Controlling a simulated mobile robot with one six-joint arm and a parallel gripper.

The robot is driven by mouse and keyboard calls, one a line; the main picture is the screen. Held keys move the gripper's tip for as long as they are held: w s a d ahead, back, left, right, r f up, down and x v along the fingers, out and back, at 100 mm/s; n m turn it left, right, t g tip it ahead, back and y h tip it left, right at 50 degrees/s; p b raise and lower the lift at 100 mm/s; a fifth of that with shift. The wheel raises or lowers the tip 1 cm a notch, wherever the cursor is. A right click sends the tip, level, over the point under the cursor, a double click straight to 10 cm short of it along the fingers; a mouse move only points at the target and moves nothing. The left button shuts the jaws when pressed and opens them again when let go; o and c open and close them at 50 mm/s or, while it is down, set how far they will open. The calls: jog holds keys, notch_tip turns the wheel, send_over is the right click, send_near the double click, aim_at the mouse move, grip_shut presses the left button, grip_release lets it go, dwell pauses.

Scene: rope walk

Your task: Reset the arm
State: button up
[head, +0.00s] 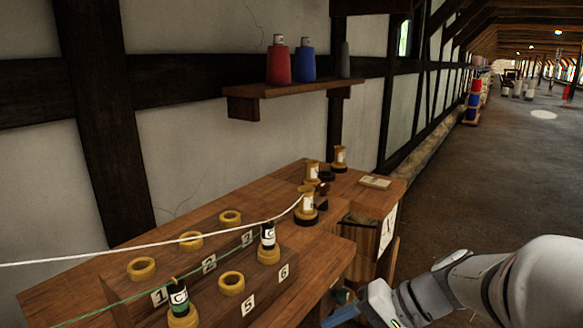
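My arm (450,285) comes in from the lower right, white and grey, in front of the bench's right end. Its end, my gripper (345,312), shows as a blue-grey piece at the bottom edge, low and to the right of the bench top. Its fingertips are cut off or too small to make out, so I cannot tell whether it is open or holds anything.
A wooden bench (215,215) carries numbered yellow rings, labelled bobbins (268,238) and stretched white and green cords. A shelf (290,92) above holds red and blue cones. The floor (500,170) to the right is largely clear.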

jog(key=s+d+r+n+h+p, duration=0.1)
jog(key=r+h+p, duration=0.2)
jog(key=r+p, duration=0.3)
jog(key=s+d+r+n+h+p, duration=0.1)
jog(key=s+d+r+h+p, duration=0.1)
jog(key=r+p, duration=0.4)
jog(key=s+d+r+n+t+h+p, duration=0.1)
jog(key=s+d+r+h+p, duration=0.1)
jog(key=r+h+p, duration=0.2)
notch_tip(320, 180, up, 3)
jog(key=p, duration=0.3)
jog(key=shift+n, duration=0.3)
